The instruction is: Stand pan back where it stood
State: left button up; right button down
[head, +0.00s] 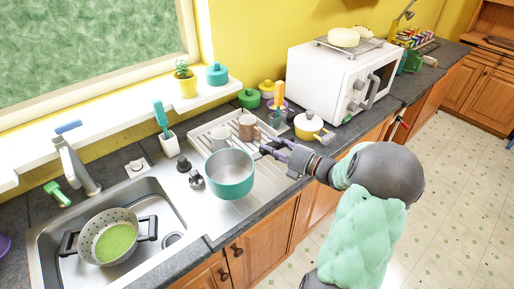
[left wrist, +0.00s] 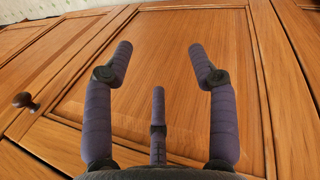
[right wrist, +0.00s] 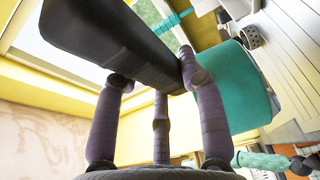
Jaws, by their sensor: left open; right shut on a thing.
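The pan (head: 231,176) is teal outside with a pale inside, and it appears upright over the steel drainboard beside the sink. Whether its base touches the steel I cannot tell. My right gripper (head: 268,147) reaches in from the right and is shut on the pan's dark handle (right wrist: 105,35). The teal pan body also shows in the right wrist view (right wrist: 228,88), beyond the fingers. My left gripper (left wrist: 160,62) is open and empty, facing a wooden cabinet door; it is outside the head view.
A drying rack (head: 203,132) with mugs stands just behind the pan. The sink (head: 165,212) at left holds a grey colander (head: 108,222). Dark small items sit left of the pan.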

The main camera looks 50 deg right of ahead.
jog(key=shift+s+d, duration=0.1)
jog(key=shift+d, duration=0.05)
dwell(0.3)
jog(key=shift+f+b, duration=0.15)
jog(key=shift+b, duration=0.3)
jog(key=shift+f+b, duration=2.4)
jog(key=shift+f, duration=0.3)
jog(key=shift+b, duration=0.4)
jog(key=shift+f+b, duration=0.75)
jog(key=shift+f, duration=0.05)
